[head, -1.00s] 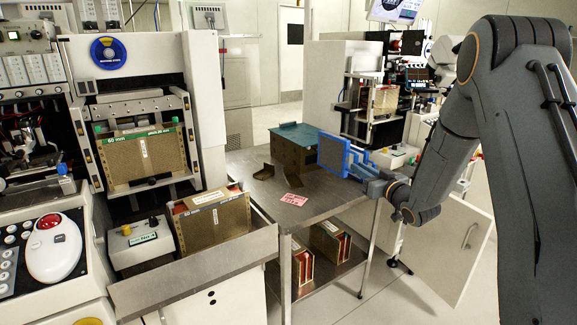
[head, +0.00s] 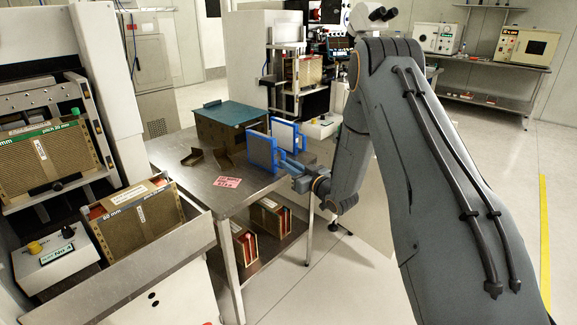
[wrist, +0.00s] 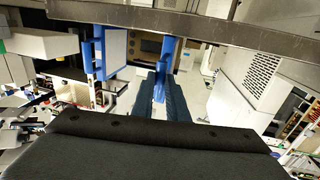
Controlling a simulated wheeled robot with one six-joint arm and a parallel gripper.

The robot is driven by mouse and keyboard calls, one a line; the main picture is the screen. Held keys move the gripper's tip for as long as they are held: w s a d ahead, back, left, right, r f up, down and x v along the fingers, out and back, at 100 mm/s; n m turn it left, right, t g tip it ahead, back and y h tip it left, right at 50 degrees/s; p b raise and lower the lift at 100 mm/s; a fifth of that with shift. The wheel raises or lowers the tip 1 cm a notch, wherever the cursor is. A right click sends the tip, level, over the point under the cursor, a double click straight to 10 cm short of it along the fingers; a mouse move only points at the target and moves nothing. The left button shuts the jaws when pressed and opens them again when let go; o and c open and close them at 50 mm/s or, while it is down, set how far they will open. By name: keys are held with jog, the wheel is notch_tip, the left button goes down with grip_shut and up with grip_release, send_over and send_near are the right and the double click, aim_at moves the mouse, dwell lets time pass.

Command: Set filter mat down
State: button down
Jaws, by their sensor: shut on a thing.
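The filter mat (head: 262,152) looks like an upright blue frame with a pale panel, over the right edge of the steel table. A second blue-framed pale part (head: 286,134) shows just behind it; I cannot tell if they are one piece. My gripper (head: 288,166) is shut on the mat's near side, coming from the right. In the wrist view my gripper's dark fingers (wrist: 165,95) close around a blue part of the mat (wrist: 162,82), and a blue-framed pale panel (wrist: 114,50) stands to the left. Whether the mat touches the table is hidden.
The steel table (head: 200,176) holds a brown box with a green top (head: 228,111), brown brackets (head: 193,157) and a pink card (head: 228,182). Magazines (head: 268,217) sit on its lower shelf. A machine (head: 262,60) stands behind. Open floor (head: 350,270) lies to the right.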

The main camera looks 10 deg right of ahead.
jog(key=c, duration=1.7)
grip_release()
jog(key=shift+f, duration=0.1)
jog(key=shift+c, duration=0.2)
jog(key=s+d+r+m+g+h, duration=0.2)
jog(key=s+d+g+h, duration=0.2)
jog(key=s+d, duration=0.5)
jog(key=s+d+r+m+g+h, duration=0.15)
jog(key=s+d+g+h, duration=0.3)
jog(key=s, duration=0.85)
jog(key=s+a+r+m+g, duration=0.1)
jog(key=s+a+g, duration=0.1)
jog(key=s, duration=0.6)
jog(key=s+a+r+m+g, duration=0.1)
jog(key=s+a+m+g, duration=0.1)
jog(key=s, duration=0.7)
jog(key=s+a+r+m+g, duration=0.1)
jog(key=s+g, duration=0.3)
jog(key=s, duration=0.5)
jog(key=shift+s+a+r+y, duration=0.15)
jog(key=shift+a+r+y, duration=0.3)
jog(key=shift+a, duration=0.35)
